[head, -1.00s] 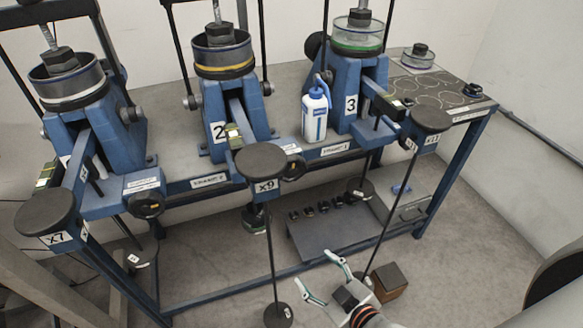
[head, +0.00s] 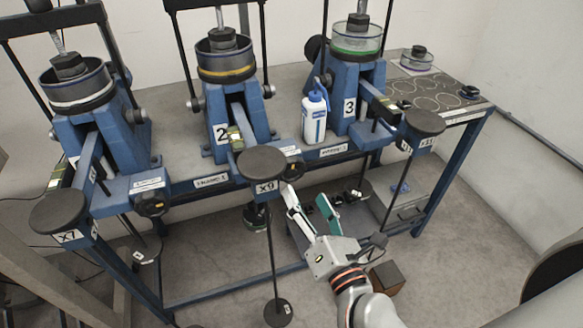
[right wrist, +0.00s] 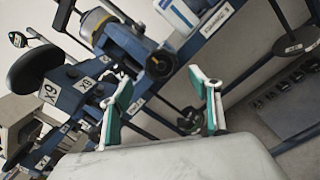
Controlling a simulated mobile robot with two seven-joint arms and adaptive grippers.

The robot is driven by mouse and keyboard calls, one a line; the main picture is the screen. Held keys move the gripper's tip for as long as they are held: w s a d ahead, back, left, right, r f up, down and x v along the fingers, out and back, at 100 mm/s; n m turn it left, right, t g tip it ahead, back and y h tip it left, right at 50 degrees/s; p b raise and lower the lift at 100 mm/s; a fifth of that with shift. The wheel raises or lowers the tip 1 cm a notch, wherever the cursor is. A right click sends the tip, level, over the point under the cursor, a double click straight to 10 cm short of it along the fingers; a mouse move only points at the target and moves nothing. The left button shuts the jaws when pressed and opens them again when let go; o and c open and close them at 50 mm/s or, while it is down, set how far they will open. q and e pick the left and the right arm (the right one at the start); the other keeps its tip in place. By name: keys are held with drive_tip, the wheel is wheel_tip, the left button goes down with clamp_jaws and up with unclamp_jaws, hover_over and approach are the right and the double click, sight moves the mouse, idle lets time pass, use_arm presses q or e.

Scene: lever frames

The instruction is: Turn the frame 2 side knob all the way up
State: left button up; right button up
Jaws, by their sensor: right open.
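Frame 2 (head: 236,112) is the middle blue lever frame, marked "2". Its black round side knob (head: 291,171) sits on the front rail, just right of the x9 lever disc (head: 262,162). The knob also shows in the right wrist view (right wrist: 158,66), beyond and between my fingertips. My right gripper (head: 306,196) is open and empty, with its fingers pointing up towards the knob. The fingertips are just below the knob in the head view, seemingly apart from it. In the right wrist view the open fingers (right wrist: 163,82) stand wide apart. My left gripper is not in view.
The x9 disc and its hanging rod (head: 273,250) are close left of my right gripper. A white and blue bottle (head: 315,116) stands on the table behind the knob. A lower shelf with dark weights (head: 352,195) and a brown block (head: 388,278) are near my right arm.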

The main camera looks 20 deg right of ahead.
sight(293, 173)
drive_tip(key=w+m+p, duration=0.1)
drive_tip(key=w, duration=0.2)
drive_tip(key=w+m+p, duration=0.1)
drive_tip(key=w, duration=0.2)
drive_tip(key=w+m+p, duration=0.1)
drive_tip(key=w, duration=0.3)
drive_tip(key=shift+a+r, duration=0.1)
drive_tip(key=shift+a, duration=0.15)
drive_tip(key=c, duration=1.5)
drive_tip(key=shift+o, duration=0.2)
